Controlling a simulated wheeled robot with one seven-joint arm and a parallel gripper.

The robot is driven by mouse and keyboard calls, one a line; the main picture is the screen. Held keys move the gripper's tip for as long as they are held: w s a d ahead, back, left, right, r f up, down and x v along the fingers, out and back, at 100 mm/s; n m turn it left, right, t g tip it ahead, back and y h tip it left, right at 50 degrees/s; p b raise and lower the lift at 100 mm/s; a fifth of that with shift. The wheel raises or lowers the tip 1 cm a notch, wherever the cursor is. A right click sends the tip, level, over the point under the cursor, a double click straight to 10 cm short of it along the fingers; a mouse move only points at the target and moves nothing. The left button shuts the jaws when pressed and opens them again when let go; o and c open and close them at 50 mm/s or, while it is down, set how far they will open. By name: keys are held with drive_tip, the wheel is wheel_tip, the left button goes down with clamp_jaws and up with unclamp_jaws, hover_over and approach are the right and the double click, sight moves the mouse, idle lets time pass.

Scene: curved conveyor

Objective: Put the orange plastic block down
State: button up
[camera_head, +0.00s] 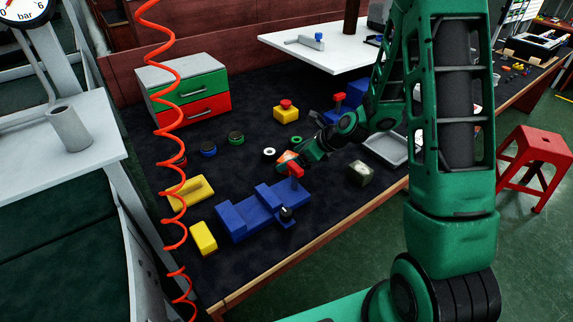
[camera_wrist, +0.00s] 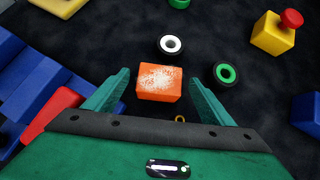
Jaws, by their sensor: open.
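The orange plastic block (camera_wrist: 158,84), with a worn whitish patch on its face, shows in the wrist view between the fingers of my gripper (camera_wrist: 157,76). The fingers stand apart, with dark gaps on both sides of the block. In the head view my gripper (camera_head: 292,160) is low over the dark worktop (camera_head: 330,215), and the block (camera_head: 286,156) shows partly at its tip. The block seems to rest on the worktop, but the contact underneath is hidden.
A blue clamp-like fixture (camera_head: 245,214) with a red handle stands close beside my gripper. A white-centred ring (camera_wrist: 171,45) and a green ring (camera_wrist: 224,73) lie near the block. A yellow box with a red button (camera_head: 286,112) stands farther back. Front right worktop is fairly clear.

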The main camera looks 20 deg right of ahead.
drive_tip(key=shift+x, duration=1.3)
drive_tip(key=shift+c, duration=0.7)
drive_tip(key=c, duration=1.2)
